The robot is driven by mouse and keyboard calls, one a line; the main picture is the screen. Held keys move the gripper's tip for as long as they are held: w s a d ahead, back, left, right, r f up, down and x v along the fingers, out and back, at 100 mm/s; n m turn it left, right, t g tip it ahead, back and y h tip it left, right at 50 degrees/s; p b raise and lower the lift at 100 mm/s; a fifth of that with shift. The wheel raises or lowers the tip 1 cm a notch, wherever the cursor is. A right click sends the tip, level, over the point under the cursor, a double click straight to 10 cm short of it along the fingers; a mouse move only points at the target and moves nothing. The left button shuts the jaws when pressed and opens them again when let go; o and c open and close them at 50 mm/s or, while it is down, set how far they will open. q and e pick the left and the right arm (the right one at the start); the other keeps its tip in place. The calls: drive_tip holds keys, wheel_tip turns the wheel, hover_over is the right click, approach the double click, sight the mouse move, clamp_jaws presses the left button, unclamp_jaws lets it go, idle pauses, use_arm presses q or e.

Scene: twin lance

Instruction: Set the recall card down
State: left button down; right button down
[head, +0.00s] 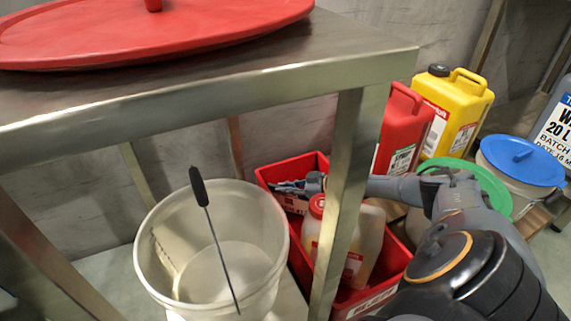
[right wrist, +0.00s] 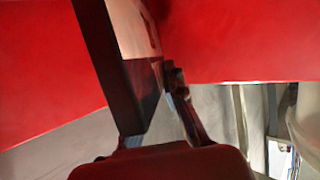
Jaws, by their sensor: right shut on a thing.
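My right gripper (head: 288,187) reaches in from the right, behind the steel table leg, at the back left of the red crate (head: 385,278). It is shut on a pale card with dark and red marks, seen between the fingers in the right wrist view (right wrist: 130,32). In the head view, the card (head: 292,203) shows small just below the fingers, inside or over the crate's back left corner; I cannot tell whether it touches the crate. Red surfaces fill much of the right wrist view around the fingers. My left gripper is not in view.
A pale bottle with a red cap (head: 367,247) stands in the crate. A white bucket (head: 165,235) with a black-handled rod (head: 199,187) stands to the left. The steel table (head: 250,90) bears a red lid (head: 110,45). Red (head: 402,125) and yellow (head: 455,105) canisters stand behind.

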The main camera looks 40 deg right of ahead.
drive_tip(key=shift+f, duration=0.6)
drive_tip(key=c, duration=1.4)
unclamp_jaws()
